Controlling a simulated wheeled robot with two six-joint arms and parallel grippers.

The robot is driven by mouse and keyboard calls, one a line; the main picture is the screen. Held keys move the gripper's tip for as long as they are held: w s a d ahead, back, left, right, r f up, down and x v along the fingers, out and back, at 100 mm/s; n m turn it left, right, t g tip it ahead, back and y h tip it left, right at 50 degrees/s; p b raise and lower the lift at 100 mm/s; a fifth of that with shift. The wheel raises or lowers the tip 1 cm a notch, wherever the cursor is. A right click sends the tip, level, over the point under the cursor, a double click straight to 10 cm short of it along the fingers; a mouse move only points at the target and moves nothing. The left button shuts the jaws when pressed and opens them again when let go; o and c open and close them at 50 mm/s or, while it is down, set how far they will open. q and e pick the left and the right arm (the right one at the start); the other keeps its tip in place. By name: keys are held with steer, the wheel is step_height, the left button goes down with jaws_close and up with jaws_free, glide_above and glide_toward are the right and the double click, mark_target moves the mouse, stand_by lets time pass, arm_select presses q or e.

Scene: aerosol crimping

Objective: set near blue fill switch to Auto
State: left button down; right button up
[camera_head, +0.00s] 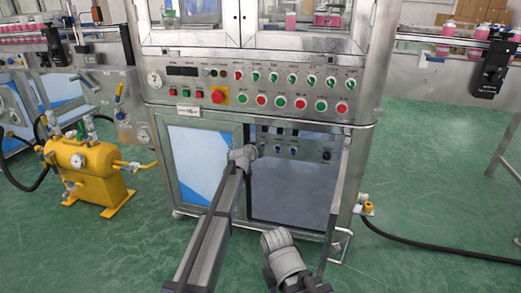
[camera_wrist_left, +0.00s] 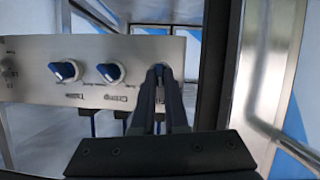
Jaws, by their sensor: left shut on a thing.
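A steel control panel (camera_wrist_left: 130,50) inside the open lower cabinet carries a row of blue-and-white rotary switches. Two show clear in the left wrist view, one blue switch (camera_wrist_left: 63,71) and another blue switch (camera_wrist_left: 110,73); they also show small in the head view (camera_head: 292,149). My left gripper (camera_wrist_left: 163,72) is shut on the blue fill switch at the end of the row. Its fingers hide most of that switch, so its setting cannot be read. In the head view my left gripper (camera_head: 260,150) is at the panel's left end.
An open door (camera_head: 340,190) stands out at the cabinet's right. A closed door (camera_head: 205,165) is left of the opening. Above is a panel of green and red buttons with a red emergency stop (camera_head: 218,96). A yellow tank (camera_head: 88,170) stands on the floor at left.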

arm_select(q)
steer(key=shift+a+f+n+h+b, duration=0.15)
steer(key=shift+n+h+b, duration=0.6)
steer(key=shift+n, duration=0.5)
steer(key=shift+a+f+n+h+b, duration=0.1)
steer(key=shift+n+h+b, duration=0.4)
steer(key=shift+n+h, duration=0.6)
steer(key=shift+n, duration=0.35)
steer(key=c, duration=0.9)
jaws_free()
steer(key=shift+r, duration=0.1)
steer(key=shift+c, duration=0.2)
